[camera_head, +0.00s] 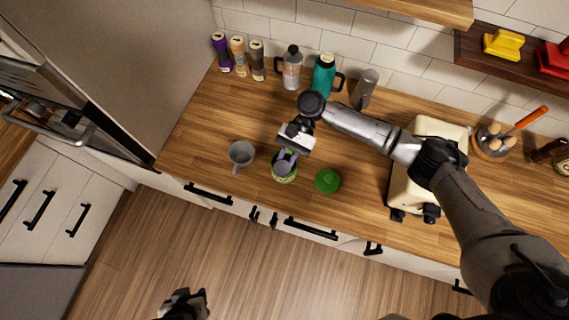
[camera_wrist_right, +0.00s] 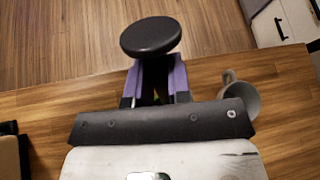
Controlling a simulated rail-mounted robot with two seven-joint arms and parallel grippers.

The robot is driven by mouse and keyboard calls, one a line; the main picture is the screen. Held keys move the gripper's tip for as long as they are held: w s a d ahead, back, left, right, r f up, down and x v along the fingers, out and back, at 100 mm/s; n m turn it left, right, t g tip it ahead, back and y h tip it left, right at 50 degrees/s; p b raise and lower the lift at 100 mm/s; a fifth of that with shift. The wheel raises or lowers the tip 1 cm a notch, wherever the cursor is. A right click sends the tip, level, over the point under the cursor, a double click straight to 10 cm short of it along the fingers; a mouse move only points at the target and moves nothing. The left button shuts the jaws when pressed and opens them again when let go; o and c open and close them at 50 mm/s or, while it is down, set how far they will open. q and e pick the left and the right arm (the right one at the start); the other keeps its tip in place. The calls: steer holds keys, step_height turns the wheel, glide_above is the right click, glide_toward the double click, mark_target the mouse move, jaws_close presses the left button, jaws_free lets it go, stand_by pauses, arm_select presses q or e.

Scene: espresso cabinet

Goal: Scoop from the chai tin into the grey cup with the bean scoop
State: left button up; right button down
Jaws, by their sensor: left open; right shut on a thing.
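The green chai tin (camera_head: 285,179) stands open near the counter's front edge. The grey cup (camera_head: 240,153) stands upright to its left, handle toward the front; it also shows in the right wrist view (camera_wrist_right: 241,100). My right gripper (camera_head: 287,153) points down over the tin's mouth, shut on the bean scoop. The scoop's dark round part (camera_wrist_right: 151,37) shows beyond the purple fingers in the right wrist view. The fingers partly hide the scoop and the tin's inside; I cannot tell how deep the scoop sits. My left gripper (camera_head: 186,301) is open and empty, low over the floor.
A green lid (camera_head: 327,181) lies right of the tin. A cream machine (camera_head: 407,190) stands farther right under my right arm. Counter between cup and canisters is clear.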

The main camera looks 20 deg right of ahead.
steer(key=shift+w+f, duration=0.15)
steer(key=shift+f, duration=1.4)
steer(key=shift+b, duration=0.3)
